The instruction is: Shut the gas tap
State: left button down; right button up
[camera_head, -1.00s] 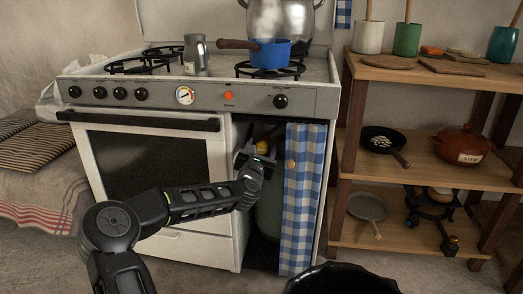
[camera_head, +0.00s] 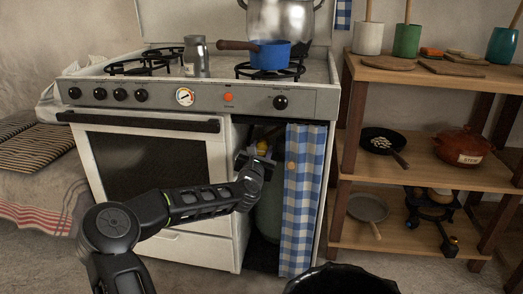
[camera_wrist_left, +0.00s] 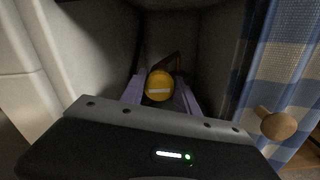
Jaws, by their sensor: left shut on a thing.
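The gas tap is a round yellow knob (camera_wrist_left: 159,86) with a pale bar across its face. It sits inside the dark open compartment at the right of the stove. In the wrist view it lies between the two pale purple fingers of my left gripper (camera_wrist_left: 160,92), which is shut on it. The pale bar runs nearly level across that view. In the head view my left gripper (camera_head: 259,154) reaches into the compartment, and only a little of the yellow tap (camera_head: 262,147) shows. A grey-green gas bottle (camera_head: 268,217) stands below, partly hidden. My right gripper is not in view.
A blue checked curtain (camera_head: 304,200) hangs at the compartment's right side, with a wooden knob (camera_wrist_left: 278,125) close to the gripper. The white oven (camera_head: 155,165) borders the left. A blue pan (camera_head: 270,55) stands on the stove top. A black bin (camera_head: 340,281) stands in front.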

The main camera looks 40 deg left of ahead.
pick_arm(q)
jog(key=shift+m, duration=0.4)
jog(key=m, duration=0.7)
jog(key=shift+w+d, duration=0.1)
jog(key=m, duration=0.5)
jog(key=shift+f, duration=0.2)
jog(key=m, duration=0.5)
jog(key=shift+f+b, duration=0.1)
jog(key=shift+b, duration=0.3)
jog(key=c, duration=0.9)
grip_release()
